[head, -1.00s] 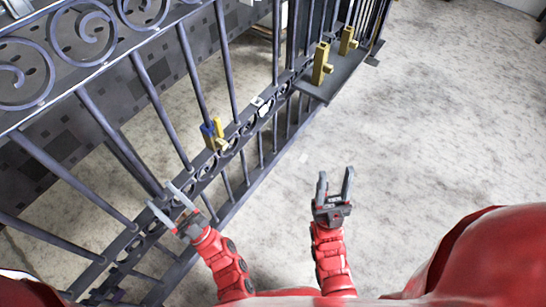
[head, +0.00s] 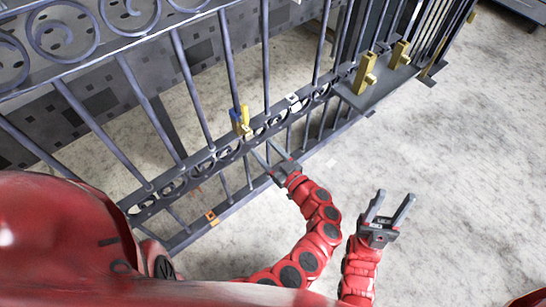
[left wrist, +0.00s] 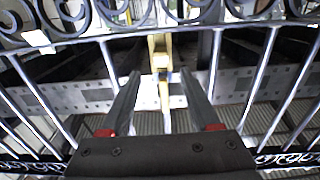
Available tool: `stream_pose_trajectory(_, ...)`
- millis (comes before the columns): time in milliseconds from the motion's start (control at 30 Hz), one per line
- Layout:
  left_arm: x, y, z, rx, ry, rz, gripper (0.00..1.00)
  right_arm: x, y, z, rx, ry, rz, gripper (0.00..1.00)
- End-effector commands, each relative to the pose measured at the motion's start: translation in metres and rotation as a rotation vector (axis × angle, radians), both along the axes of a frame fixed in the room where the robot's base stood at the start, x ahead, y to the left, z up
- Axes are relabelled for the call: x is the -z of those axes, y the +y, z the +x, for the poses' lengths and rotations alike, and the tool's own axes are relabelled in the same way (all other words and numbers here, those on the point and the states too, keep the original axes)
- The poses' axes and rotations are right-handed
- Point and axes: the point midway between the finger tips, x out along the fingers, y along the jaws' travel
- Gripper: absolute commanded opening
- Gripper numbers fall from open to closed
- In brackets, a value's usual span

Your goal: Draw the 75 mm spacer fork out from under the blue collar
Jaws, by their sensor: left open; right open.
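The small blue collar (head: 234,117) shows at the gate's lower rail, beside an upright yellow piece (head: 245,114). A tan-yellow block (head: 240,128), perhaps the spacer fork, sits just below them; its prongs and any size mark are too small to read. My left gripper (head: 262,150) is open and empty, its fingers pointing at the gate just below and right of the block. In the left wrist view a yellow piece (left wrist: 158,50) stands beyond and between the spread fingers, apart from them; the collar is not clear there. My right gripper (head: 396,196) is open and empty over the floor.
The dark gate bars (head: 191,88) and ringed rail (head: 205,165) stand close in front of my left gripper. Two yellow blocks (head: 364,73) (head: 400,54) stand on a dark shelf (head: 375,92) at right. An orange piece (head: 211,218) is at the bottom rail. Floor at right is clear.

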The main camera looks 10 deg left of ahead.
Motion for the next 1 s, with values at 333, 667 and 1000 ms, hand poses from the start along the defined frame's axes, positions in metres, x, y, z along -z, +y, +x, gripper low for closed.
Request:
stream_pose_trajectory(333,0.001,0.039,0.028,-0.008,-0.004,0.003,0.62,0.012,-0.001,0.0,0.001,-0.001,0.001,0.5)
stream_pose_trajectory(667,0.001,0.067,0.051,-0.004,-0.001,0.002,0.62,0.016,-0.001,0.0,0.002,-0.001,0.001,0.5)
stream_pose_trajectory(1000,0.0,0.075,0.057,-0.003,-0.001,0.003,0.62,0.017,-0.001,0.0,0.002,-0.001,0.001,0.5)
